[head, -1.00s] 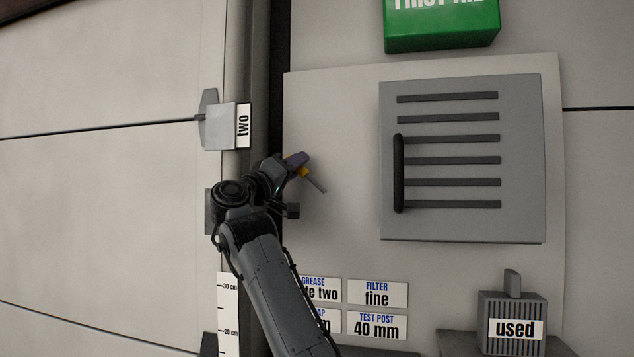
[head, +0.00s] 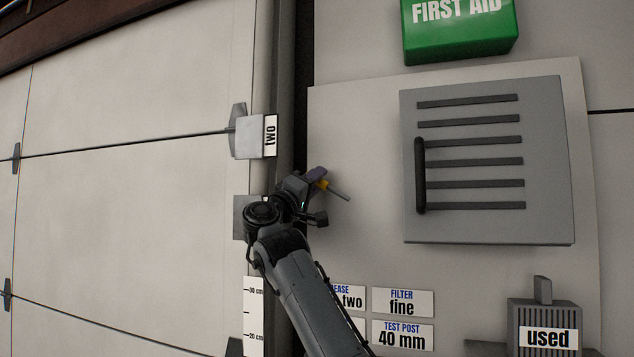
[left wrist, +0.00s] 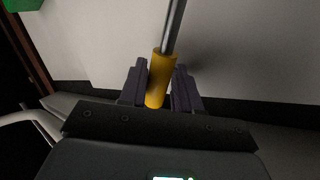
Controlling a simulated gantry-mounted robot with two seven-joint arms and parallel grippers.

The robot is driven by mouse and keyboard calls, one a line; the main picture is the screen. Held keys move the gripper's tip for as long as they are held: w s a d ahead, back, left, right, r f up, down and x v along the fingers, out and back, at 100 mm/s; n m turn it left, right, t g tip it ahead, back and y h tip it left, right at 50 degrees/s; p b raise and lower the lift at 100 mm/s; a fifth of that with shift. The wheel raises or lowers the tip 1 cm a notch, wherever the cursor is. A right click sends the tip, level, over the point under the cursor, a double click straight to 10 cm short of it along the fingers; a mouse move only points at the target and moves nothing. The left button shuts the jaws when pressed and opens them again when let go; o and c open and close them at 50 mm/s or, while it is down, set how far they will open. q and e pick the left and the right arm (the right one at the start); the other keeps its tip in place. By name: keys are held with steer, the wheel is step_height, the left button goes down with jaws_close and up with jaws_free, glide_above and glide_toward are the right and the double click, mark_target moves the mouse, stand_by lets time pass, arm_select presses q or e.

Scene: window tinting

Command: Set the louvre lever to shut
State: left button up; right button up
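A lever with a thin grey rod (head: 340,194) and a yellow grip (head: 321,184) stands out against the pale wall panel, left of the louvre panel (head: 560,160). Its grey end points right and slightly down. My left gripper (head: 316,178) is at the yellow grip. In the left wrist view, its dark fingers (left wrist: 160,90) lie on both sides of the yellow grip (left wrist: 160,78), closed around it. The grey rod (left wrist: 173,25) runs up out of that view. The rod's joint to the wall is not clear. My right gripper is not in view.
The louvre panel has several dark slats and a black upright bar (head: 420,175). A green first aid box (head: 460,35) is above it. A grey block marked used (head: 545,318) is at bottom right. Labels (head: 402,303) are below.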

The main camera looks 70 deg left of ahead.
arm_select(q)
steer(key=shift+o, duration=0.9)
steer(key=shift+s+f, duration=0.1)
steer(key=b+v, duration=0.2)
steer(key=v, duration=0.8)
steer(key=shift+s+d, duration=0.2)
steer(key=shift+s, duration=0.1)
